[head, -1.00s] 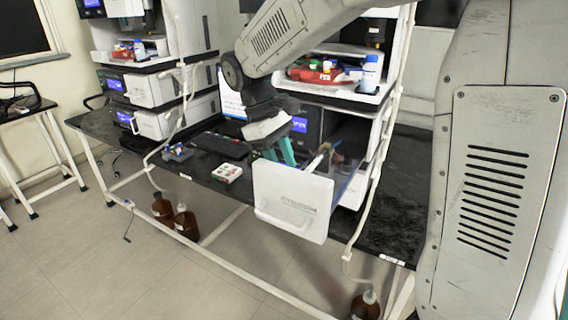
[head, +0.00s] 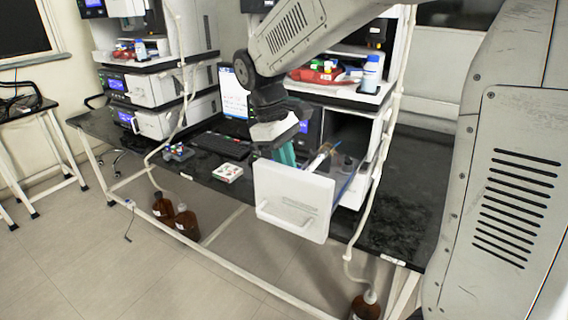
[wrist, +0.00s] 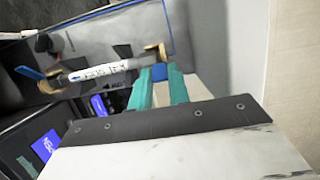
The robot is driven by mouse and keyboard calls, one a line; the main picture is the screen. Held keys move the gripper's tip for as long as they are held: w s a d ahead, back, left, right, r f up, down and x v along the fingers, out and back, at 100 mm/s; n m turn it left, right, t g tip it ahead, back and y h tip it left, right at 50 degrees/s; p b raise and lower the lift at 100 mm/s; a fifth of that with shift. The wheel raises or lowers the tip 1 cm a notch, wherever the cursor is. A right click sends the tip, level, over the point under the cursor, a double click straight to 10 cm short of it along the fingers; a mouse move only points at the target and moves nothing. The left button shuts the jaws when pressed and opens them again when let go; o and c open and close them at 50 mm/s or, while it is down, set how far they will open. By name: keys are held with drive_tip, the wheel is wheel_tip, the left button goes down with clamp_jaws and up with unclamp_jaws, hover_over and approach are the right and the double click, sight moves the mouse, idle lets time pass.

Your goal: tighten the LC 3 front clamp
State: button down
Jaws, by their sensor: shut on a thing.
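The LC 3 unit's drawer is pulled out, its white front panel (head: 293,207) facing me. A column (head: 318,160) lies inside. In the wrist view the labelled column (wrist: 98,71) runs between two tan end fittings, one at left and one (wrist: 161,51) beside my fingers. A blue lever (wrist: 28,72) sticks out at the left end. My gripper (wrist: 159,88) has teal fingers shut on a small blue clamp part (wrist: 159,72) by the right fitting. In the head view my gripper (head: 286,155) is just behind the panel. The panel hides the fingertips there.
A tray with bottles (head: 340,85) sits above the drawer. A white tube (head: 372,180) hangs to its right. A small vial box (head: 228,172) stands on the black bench left of the drawer. Brown bottles (head: 186,222) stand on the floor. The bench at right is clear.

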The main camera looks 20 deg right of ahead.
drive_tip(key=t, duration=0.1)
drive_tip(key=s+d+t+y, duration=0.1)
drive_tip(key=s+t+y, duration=0.1)
drive_tip(key=shift+d+r, duration=0.2)
drive_tip(key=shift+r, duration=0.05)
drive_tip(key=shift+s+d+f+t+y, duration=0.1)
drive_tip(key=shift+s+d+t+y, duration=0.2)
drive_tip(key=shift+t+y, duration=0.45)
drive_tip(key=shift+s+d+f+t+y, duration=0.15)
drive_tip(key=shift+s+t+y, duration=0.3)
drive_tip(key=shift+t, duration=0.5)
drive_tip(key=c, duration=1.3)
unclamp_jaws()
drive_tip(key=shift+w, duration=0.1)
drive_tip(key=shift+r, duration=0.1)
drive_tip(key=v, duration=0.7)
drive_tip(key=shift+d+r, duration=0.25)
drive_tip(key=shift+r, duration=0.05)
